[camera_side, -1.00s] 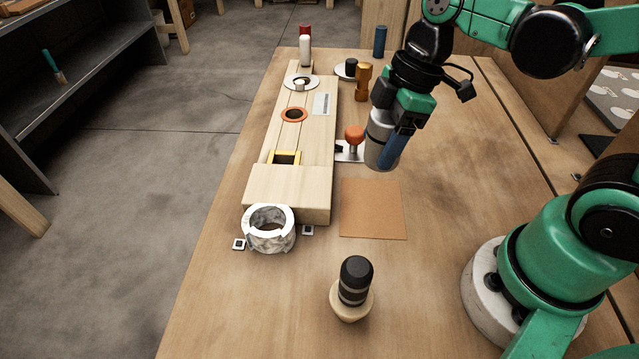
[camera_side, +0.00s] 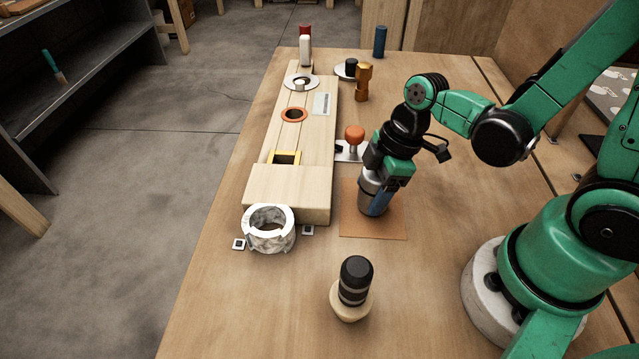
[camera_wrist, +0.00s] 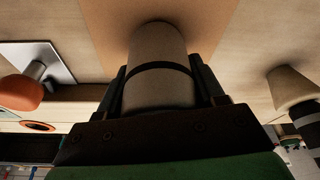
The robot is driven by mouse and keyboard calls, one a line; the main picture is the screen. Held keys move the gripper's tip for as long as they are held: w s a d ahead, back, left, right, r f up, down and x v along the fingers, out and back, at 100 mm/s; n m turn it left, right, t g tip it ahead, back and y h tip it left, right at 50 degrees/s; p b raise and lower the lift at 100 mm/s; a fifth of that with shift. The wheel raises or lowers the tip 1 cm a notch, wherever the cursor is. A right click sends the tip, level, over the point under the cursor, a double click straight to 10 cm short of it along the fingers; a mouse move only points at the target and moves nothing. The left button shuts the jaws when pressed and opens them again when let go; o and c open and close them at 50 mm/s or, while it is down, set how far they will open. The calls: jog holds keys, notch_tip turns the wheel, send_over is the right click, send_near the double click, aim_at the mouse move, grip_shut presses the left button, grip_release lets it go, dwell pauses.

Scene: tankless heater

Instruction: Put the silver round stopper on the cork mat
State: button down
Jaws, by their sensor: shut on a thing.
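My gripper (camera_side: 384,190) is shut on the silver round stopper (camera_side: 371,194), a grey cylinder with a dark band. In the side view the stopper is over the cork mat (camera_side: 390,226), tilted slightly. Its lower end is at or just above the mat; I cannot tell whether it touches. In the wrist view the stopper (camera_wrist: 158,60) is between the two dark fingers (camera_wrist: 160,95), with the brown mat (camera_wrist: 215,20) beyond it.
A wooden panel (camera_side: 290,195) with shaped holes lies left of the mat. An orange-topped knob (camera_side: 354,135) stands behind it. A black-topped stopper (camera_side: 355,280) stands in front, and a white marbled ring (camera_side: 268,240) is at front left. Bare table lies right of the mat.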

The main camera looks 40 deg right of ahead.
jog(key=shift+f, duration=0.15)
jog(key=shift+c, duration=0.5)
grip_release()
jog(key=w+d+r+m+t+h, duration=0.2)
jog(key=r+m+t, duration=0.3)
jog(key=r+m, duration=0.7)
jog(key=shift+d+t+h, duration=0.3)
jog(key=shift+d+h, duration=0.1)
jog(key=shift+d, duration=0.2)
jog(key=shift+r, duration=0.1)
